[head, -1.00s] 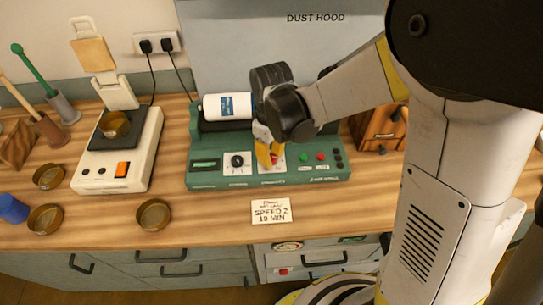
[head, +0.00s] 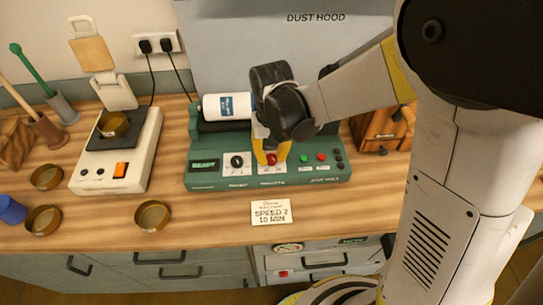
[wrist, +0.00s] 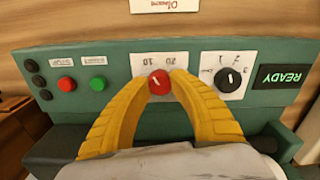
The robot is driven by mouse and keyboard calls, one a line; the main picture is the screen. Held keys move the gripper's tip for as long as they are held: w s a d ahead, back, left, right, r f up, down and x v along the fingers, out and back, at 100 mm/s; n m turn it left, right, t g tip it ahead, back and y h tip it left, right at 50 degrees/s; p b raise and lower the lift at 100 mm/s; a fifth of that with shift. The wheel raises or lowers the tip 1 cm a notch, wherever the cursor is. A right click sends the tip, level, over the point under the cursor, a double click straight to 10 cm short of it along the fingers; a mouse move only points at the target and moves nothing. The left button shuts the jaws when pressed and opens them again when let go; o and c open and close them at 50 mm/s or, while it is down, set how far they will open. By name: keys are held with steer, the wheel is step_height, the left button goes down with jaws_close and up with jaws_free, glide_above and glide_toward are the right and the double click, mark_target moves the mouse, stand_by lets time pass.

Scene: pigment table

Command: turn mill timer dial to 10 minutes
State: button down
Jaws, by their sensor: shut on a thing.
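The green mill (head: 220,178) stands on the wooden bench. Its red timer dial (head: 271,159) sits on a white scale plate at the front panel, and the dial also shows in the wrist view (wrist: 159,82). My gripper (head: 271,157) points down at the panel with its yellow fingertips on either side of the red dial, shut on it. In the wrist view, numbers including a 10 show beside the dial. A pale pointer line shows on its face, but I cannot tell which mark it indicates. Parts of the scale are hidden by the fingers.
A black speed dial (wrist: 230,80) and a lit READY display (wrist: 281,77) lie beside the red dial. Red and green buttons (wrist: 98,84) are on its other side. A note card (head: 271,212) reads SPEED 2, 10 MIN. A white bottle-like cylinder (head: 226,106) lies on the mill.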

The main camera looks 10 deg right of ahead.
mark_target(272, 157)
stand_by(0.5)
steer(key=c, duration=1.1)
jaws_free()
step_height(272, 157, up, 12)
steer(key=s+d+t, duration=0.2)
steer(key=s+d, duration=0.1)
steer(key=d, duration=0.1)
steer(key=s+d+r+m+t, duration=0.1)
steer(key=s+d+t, duration=0.1)
steer(key=s+d, duration=0.2)
steer(key=s+d+r+t+b, duration=0.1)
steer(key=s+d+t, duration=0.2)
steer(key=d, duration=0.2)
steer(key=shift+s+d, duration=0.25)
steer(key=shift+s, duration=0.15)
